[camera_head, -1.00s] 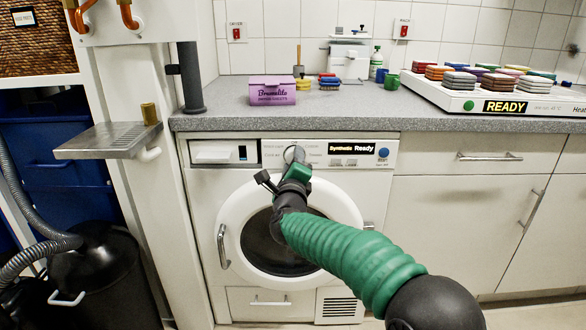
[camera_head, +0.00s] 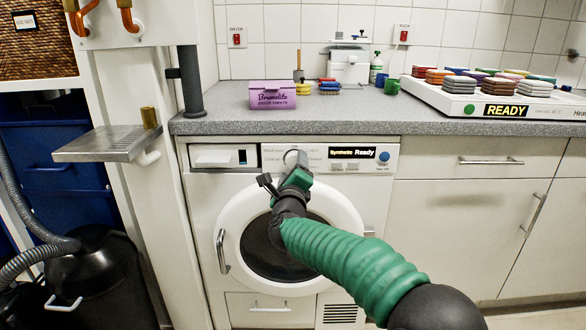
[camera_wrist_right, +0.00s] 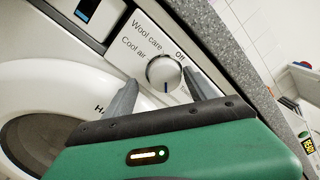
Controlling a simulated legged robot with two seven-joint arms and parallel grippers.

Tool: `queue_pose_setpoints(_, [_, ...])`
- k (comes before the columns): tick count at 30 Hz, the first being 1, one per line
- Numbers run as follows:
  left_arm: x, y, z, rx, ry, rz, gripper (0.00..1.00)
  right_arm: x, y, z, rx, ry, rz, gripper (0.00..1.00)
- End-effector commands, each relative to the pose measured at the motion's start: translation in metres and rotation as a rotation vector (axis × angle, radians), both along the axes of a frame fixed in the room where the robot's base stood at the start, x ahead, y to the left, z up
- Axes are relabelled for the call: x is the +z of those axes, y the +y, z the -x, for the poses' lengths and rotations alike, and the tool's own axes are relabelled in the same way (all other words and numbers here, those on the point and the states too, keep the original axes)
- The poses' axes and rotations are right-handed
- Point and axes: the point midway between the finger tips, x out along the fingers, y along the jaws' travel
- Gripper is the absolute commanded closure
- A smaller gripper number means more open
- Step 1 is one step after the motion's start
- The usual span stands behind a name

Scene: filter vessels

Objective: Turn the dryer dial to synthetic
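The dryer (camera_head: 200,205) is a white front-loader under the counter. Its round dial (camera_head: 291,156) is on the top panel and also shows in the right wrist view (camera_wrist_right: 163,72), with a dark mark at its lower edge. "Off", "Cool air" and "Wool care" labels are readable around it; other labels are hidden or too small. The display (camera_head: 352,152) reads "Synthetic Ready". My right gripper (camera_head: 283,172) is in front of the panel; in the wrist view its fingers (camera_wrist_right: 160,79) are spread on either side of the dial, with gaps visible. My left gripper is not in view.
The round dryer door (camera_head: 230,210) is just below my right gripper. The counter (camera_head: 350,122) edge juts above the panel. A purple box (camera_head: 272,95) and a heating plate (camera_head: 455,104) reading "READY" stand on the counter. A metal shelf (camera_head: 108,143) sticks out left.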

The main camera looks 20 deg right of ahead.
Motion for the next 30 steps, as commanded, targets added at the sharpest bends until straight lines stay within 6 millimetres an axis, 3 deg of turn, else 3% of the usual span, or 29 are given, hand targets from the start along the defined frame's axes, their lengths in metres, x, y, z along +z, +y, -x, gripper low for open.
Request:
queue_pose_setpoints(11, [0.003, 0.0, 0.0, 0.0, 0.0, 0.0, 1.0, 0.006, 0.002, 0.009, -0.001, -0.006, 0.003, 0.35])
queue_pose_setpoints(14, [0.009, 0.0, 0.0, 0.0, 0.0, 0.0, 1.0, 0.007, 0.008, 0.026, 0.0, -0.007, 0.006, 0.35])
queue_pose_setpoints(24, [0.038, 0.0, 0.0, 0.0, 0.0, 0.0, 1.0, 0.003, 0.041, 0.119, 0.002, -0.004, 0.004, 0.35])
queue_pose_setpoints(30, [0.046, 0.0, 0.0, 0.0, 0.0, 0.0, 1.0, -0.002, 0.051, 0.153, 0.0, -0.004, 0.003, 0.35])
